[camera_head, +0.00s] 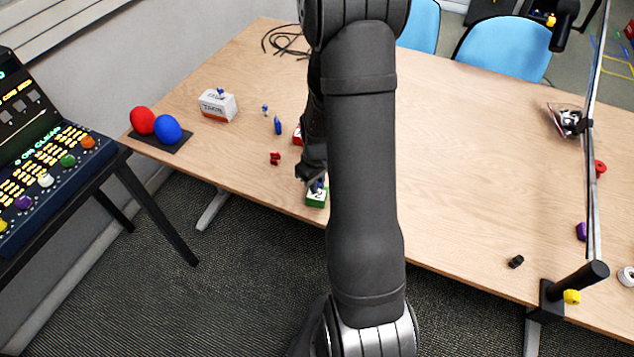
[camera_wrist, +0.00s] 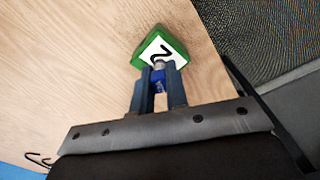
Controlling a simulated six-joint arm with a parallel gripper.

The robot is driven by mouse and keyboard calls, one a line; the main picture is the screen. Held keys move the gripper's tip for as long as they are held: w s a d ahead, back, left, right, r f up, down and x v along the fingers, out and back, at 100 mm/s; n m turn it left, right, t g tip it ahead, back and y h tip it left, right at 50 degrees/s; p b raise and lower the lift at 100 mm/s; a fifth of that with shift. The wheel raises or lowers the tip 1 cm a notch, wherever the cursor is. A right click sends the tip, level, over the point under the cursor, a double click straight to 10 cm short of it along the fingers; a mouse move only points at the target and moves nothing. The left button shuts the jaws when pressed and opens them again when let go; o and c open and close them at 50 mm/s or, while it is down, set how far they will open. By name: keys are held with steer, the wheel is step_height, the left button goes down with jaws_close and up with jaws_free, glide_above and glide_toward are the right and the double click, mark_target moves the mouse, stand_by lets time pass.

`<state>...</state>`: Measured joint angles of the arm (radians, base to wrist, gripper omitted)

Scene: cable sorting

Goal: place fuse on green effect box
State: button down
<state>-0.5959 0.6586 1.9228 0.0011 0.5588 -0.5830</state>
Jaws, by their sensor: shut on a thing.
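The green effect box (camera_head: 316,198) stands near the front edge of the table, partly hidden by my arm in the head view. In the wrist view the green box (camera_wrist: 137,58) shows a white top with a black curved mark. My gripper (camera_wrist: 159,72) is shut on a small blue fuse (camera_wrist: 159,83) with a pale end. The fuse overlaps the near corner of the box's top in the wrist view. I cannot tell whether it touches the box. In the head view my gripper (camera_head: 314,180) is just above the box.
A red piece (camera_head: 275,158) and blue pieces (camera_head: 278,125) lie left of my arm. A red box (camera_head: 297,135) is partly hidden behind my arm. A white-and-orange box (camera_head: 217,105) stands farther left. Red and blue balls (camera_head: 167,129) sit at the left edge. The table right of my arm is mostly clear.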

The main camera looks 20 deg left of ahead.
steer(key=shift+f, duration=0.15)
steer(key=c, duration=1.4)
jaws_free()
steer(key=shift+c, duration=0.2)
step_height(320, 180, up, 12)
steer(key=shift+r, duration=0.2)
steer(key=shift+f, duration=0.1)
steer(key=shift+f, duration=4.55)
